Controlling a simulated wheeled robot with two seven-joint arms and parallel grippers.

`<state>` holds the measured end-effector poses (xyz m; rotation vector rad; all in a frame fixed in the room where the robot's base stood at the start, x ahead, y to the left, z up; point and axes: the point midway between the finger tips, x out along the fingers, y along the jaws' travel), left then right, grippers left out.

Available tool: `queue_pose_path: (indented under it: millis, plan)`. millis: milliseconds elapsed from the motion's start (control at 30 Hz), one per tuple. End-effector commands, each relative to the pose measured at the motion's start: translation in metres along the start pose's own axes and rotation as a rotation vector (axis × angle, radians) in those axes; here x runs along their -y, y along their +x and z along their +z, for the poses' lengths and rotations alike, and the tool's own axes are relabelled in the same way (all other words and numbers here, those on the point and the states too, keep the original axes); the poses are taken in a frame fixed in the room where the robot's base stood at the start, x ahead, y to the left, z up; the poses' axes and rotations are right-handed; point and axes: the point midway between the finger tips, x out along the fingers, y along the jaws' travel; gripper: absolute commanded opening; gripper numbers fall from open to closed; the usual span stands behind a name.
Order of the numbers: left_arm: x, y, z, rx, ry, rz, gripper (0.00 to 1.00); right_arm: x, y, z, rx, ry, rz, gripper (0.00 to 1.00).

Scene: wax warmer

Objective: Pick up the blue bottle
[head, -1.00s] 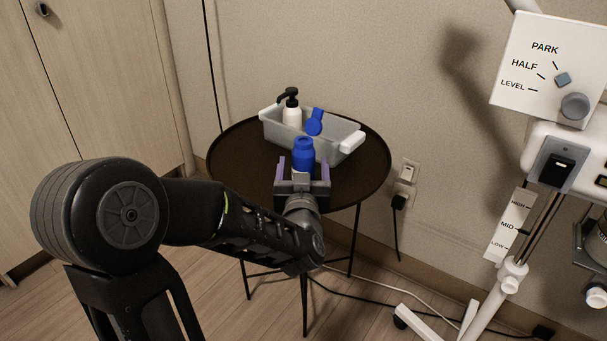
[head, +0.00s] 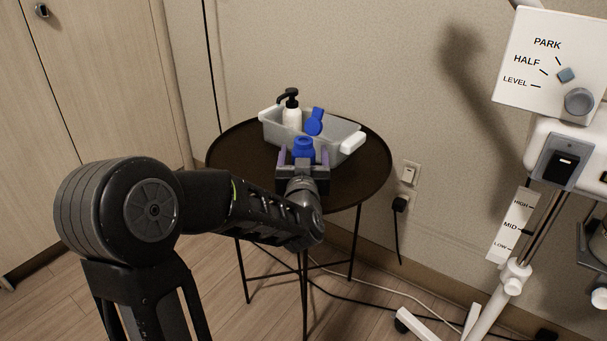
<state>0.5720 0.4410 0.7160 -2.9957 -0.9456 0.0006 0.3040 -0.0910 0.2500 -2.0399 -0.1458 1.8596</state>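The blue bottle (head: 304,145) stands upright on the round dark table (head: 233,160), in front of a grey bin. My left gripper (head: 304,158) is at the bottle, with one purple-lined finger on each side of it. The fingers look apart, and I cannot tell whether they touch the bottle. The gripper body hides the lower part of the bottle. My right gripper is not in the head view.
The grey bin (head: 277,133) holds a white pump bottle (head: 292,112) and a blue item (head: 315,120). A white wheeled stand with a control panel (head: 545,60) is at the right. Cables lie on the floor. The table's left side is clear.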

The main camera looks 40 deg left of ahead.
Motion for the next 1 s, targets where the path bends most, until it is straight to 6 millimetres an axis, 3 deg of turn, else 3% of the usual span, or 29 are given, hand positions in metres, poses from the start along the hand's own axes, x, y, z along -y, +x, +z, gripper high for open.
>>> queue_pose_path:
  millis: [267,1000]
  plan:
    - [-0.0001,-0.0002,-0.0001,0.000,0.000,0.000,0.73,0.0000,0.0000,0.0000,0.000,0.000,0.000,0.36]
    - [-0.0002,-0.0003,0.0000,0.000,0.000,0.000,0.14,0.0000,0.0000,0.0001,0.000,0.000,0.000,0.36]
